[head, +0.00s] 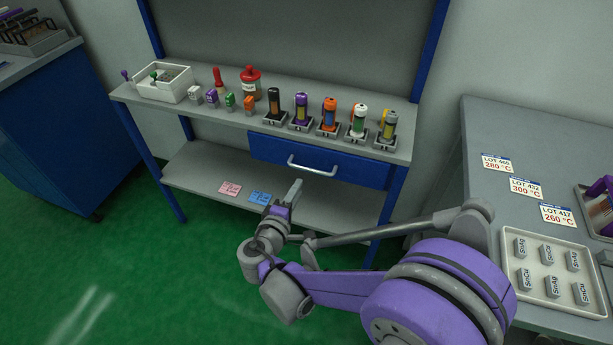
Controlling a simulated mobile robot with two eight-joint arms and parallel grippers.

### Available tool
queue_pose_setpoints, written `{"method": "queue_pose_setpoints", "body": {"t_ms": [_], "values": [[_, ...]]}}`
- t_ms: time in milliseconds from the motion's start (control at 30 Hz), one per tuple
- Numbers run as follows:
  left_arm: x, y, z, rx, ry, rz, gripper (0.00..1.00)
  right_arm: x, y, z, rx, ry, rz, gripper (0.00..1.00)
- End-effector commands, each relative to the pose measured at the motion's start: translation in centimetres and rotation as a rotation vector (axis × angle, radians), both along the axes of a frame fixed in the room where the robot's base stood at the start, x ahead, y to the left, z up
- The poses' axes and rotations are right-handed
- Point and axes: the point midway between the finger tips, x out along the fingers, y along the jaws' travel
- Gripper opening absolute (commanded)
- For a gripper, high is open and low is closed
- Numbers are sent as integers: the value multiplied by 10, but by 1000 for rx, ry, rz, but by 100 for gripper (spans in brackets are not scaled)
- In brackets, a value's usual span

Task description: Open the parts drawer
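The parts drawer (350,173) has a blue front and sits under the grey bench top at the back. It looks shut. My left gripper is not in view.
On the bench top (210,85) stand a white bin (165,84), a red-capped jar (250,83) and a row of coloured cylinders in holders. A lower shelf (205,168) holds a pink card (229,189) and a blue card (260,197). A grey table (510,135) with a parts tray (527,270) stands right.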

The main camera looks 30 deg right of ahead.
Motion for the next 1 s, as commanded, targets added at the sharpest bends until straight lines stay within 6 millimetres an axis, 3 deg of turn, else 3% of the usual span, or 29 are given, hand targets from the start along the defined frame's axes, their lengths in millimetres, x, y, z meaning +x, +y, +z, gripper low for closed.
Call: {"method": "queue_pose_setpoints", "body": {"t_ms": [533,1000], "values": [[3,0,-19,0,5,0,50,57,-68,-18,-3,1,-2,27],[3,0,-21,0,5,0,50,66,-78,-20,-1,0,0,27]]}}
